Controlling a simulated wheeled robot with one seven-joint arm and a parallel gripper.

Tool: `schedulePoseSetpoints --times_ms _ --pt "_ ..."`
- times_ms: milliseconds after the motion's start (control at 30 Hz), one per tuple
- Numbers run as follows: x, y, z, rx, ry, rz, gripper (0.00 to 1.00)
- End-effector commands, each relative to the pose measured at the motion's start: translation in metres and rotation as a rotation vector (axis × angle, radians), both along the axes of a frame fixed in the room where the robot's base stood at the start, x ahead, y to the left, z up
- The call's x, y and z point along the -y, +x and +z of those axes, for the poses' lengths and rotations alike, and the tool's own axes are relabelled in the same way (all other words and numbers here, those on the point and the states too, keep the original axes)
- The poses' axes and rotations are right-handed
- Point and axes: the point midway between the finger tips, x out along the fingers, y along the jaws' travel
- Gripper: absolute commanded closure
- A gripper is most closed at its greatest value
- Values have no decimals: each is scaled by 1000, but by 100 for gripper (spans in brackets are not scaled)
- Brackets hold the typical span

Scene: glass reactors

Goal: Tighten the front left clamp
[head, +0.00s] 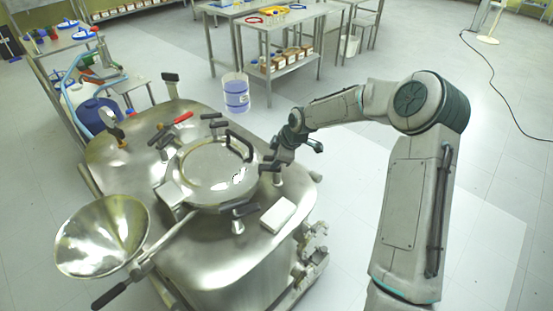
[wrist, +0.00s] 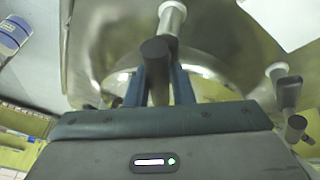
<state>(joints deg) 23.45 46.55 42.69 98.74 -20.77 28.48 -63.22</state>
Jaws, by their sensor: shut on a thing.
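The steel reactor (head: 235,265) has a round lid (head: 215,170) ringed by several clamps with dark handles. My gripper (head: 276,163) is at the lid's right edge. In the wrist view, the two blue fingers of my gripper (wrist: 158,88) are shut on the dark handle of a clamp (wrist: 156,62). A pale metal shaft (wrist: 172,18) extends beyond that handle. Another clamp (head: 238,212) stands at the lid's front edge, apart from my gripper. I cannot tell for sure which clamp is the front left one. The held handle's lower part is hidden by my gripper.
A steel funnel (head: 103,237) sticks out at the reactor's front left. A white block (head: 278,215) lies on the reactor top near the front clamp. Two more dark handles (wrist: 288,92) are right of my gripper in the wrist view.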

Motion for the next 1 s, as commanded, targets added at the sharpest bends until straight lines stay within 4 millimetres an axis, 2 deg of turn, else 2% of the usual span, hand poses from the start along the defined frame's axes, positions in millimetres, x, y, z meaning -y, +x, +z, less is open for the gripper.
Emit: schedulePoseSetpoints --times_ms 33,67,100,467,633,1000 --pt "2 1 0 2 -3 0 70" --pt "2 0 0 2 -3 0 62" --pt "2 0 0 1 -3 0 58" --pt "2 -1 5 2 -1 0 58" --pt "12 -7 27 3 -3 -2 58" --pt "42 -25 101 4 -4 -3 58"
